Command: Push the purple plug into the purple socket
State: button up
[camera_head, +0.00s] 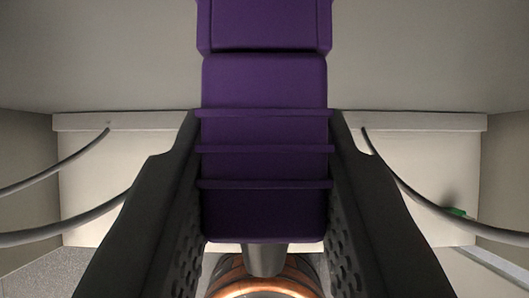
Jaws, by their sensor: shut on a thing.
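The purple plug (264,215) is a ribbed block in the middle of the camera view. My gripper (264,116) is shut on it, with one dark finger against each side. The plug's far end lies at the near edge of the purple socket (264,24), which is slightly wider and cut off by the top of the view. The two look lined up left to right. A thin dark line shows between them. I cannot tell how deep the plug sits in the socket. A short grey stub (264,260) shows at the plug's near end.
A pale panel fills the top on both sides of the socket. Below it is a pale recess with a ledge (440,122). Grey cables curve on the left (60,167) and right (410,190). A small green thing (457,212) lies at the right.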

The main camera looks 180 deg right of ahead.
jog(key=o, duration=0.8)
jog(key=shift+o, duration=0.2)
jog(key=shift+r, duration=0.1)
jog(key=shift+s+r, duration=0.2)
jog(key=shift+s, duration=0.05)
jog(key=s, duration=1.2)
jog(key=shift+s+r, duration=0.15)
jog(key=s+f+t, duration=0.3)
jog(key=s, duration=0.6)
jog(key=s+f+t, duration=0.3)
jog(key=s, duration=0.7)
jog(key=s+f+t, duration=0.3)
jog(key=s+t, duration=0.1)
jog(key=s, duration=0.6)
jog(key=shift+s, duration=0.25)
